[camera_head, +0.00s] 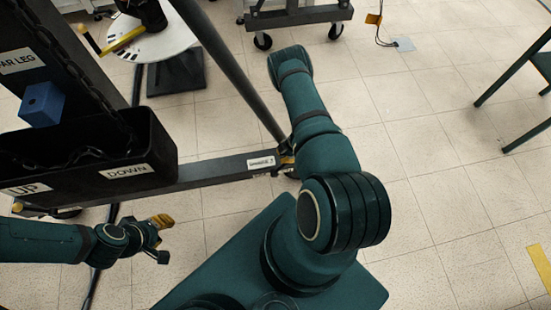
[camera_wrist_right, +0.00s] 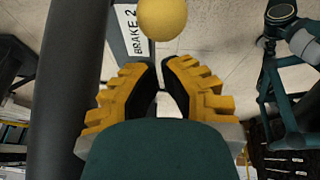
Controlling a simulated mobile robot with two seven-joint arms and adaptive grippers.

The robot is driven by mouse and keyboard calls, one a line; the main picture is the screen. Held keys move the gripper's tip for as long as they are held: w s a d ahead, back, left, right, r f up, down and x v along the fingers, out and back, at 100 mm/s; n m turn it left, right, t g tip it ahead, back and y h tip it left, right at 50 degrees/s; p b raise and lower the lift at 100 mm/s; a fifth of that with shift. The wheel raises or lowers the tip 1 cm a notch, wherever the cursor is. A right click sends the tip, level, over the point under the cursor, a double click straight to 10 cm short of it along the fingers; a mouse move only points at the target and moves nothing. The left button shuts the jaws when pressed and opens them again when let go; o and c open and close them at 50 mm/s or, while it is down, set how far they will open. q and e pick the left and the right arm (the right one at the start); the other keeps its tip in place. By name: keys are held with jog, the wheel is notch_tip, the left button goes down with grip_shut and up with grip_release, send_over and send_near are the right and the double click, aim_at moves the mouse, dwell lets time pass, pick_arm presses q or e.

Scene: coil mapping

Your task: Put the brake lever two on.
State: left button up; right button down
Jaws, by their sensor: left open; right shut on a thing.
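The leg beam carries a BRAKE 2 label, seen in the head view (camera_head: 262,162) and in the right wrist view (camera_wrist_right: 131,35). In the wrist view the yellow ball knob (camera_wrist_right: 162,18) of brake lever two stands just past my fingertips, beside the label. My right gripper (camera_wrist_right: 158,68) is shut on the lever; its yellow-backed fingers hide most of the shaft. In the head view my right arm mostly hides this gripper; a little yellow shows at the beam's end. My left gripper (camera_head: 165,238) is open and empty, low at the left over the floor.
A dark slanted boom (camera_head: 230,70) rises from the beam's end, close beside my right gripper. A black bin (camera_head: 150,145) with chain and DOWN label stands at left, with a blue cube (camera_head: 42,104). A green table (camera_head: 520,85) is at far right. Floor between is clear.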

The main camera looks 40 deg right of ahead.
pick_arm(q)
jog(key=shift+w+f+b, duration=0.15)
jog(key=shift+f+b, duration=0.25)
jog(key=shift+f, duration=0.2)
pick_arm(e)
jog(key=shift+s+d+f, duration=0.25)
jog(key=shift+s+d, duration=0.2)
jog(key=shift+d, duration=0.3)
pick_arm(q)
jog(key=shift+r, duration=0.1)
pick_arm(e)
jog(key=shift+r, duration=0.1)
